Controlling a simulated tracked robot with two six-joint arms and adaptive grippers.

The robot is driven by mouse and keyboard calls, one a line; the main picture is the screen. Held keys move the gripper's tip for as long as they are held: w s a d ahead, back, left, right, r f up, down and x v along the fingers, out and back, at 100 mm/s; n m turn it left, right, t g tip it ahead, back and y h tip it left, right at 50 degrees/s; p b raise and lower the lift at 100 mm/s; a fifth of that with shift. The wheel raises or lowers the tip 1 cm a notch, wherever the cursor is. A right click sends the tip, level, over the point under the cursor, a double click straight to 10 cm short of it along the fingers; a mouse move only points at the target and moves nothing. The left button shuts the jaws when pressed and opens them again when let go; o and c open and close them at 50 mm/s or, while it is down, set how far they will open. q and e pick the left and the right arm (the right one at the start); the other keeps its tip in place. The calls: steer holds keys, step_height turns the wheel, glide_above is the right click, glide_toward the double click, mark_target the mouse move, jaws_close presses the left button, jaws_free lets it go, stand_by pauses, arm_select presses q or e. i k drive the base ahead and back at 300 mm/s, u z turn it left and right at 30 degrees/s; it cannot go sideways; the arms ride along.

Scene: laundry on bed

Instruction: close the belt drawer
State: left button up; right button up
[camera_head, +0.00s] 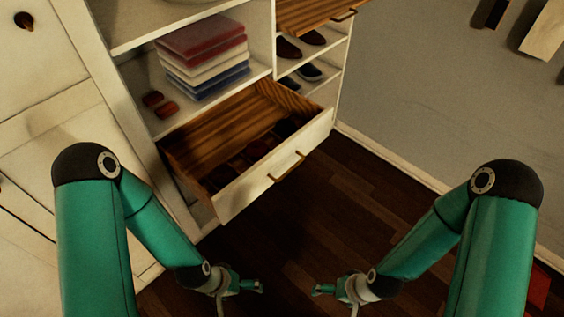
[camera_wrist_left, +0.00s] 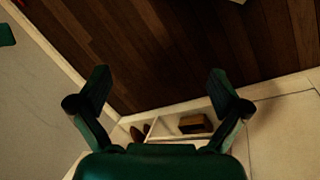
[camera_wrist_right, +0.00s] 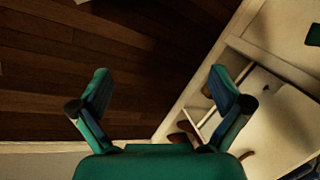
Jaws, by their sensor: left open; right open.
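The belt drawer (camera_head: 270,165) is pulled out of the white cabinet in the head view. It has a white front, a brown wooden inside and a bronze bar handle (camera_head: 287,166). Dark items lie in it, too dim to tell apart. My left gripper (camera_head: 262,286) is open and empty over the dark floor, below and in front of the drawer. My right gripper (camera_head: 316,289) is open and empty to its right, also apart from the drawer. Both wrist views show spread fingers, the left (camera_wrist_left: 158,88) and the right (camera_wrist_right: 158,88), with nothing between them.
Folded cloths (camera_head: 203,58) and red rolled items (camera_head: 160,104) sit on the shelf above the drawer. Shoes (camera_head: 300,45) stand on shelves to the right. Another wooden drawer (camera_head: 318,12) is open higher up. The dark wood floor (camera_head: 330,215) before the drawer is clear.

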mark_target(221, 135)
steer(key=u, duration=0.05)
steer(key=k, duration=0.9)
steer(key=z, duration=0.65)
steer(key=i, duration=1)
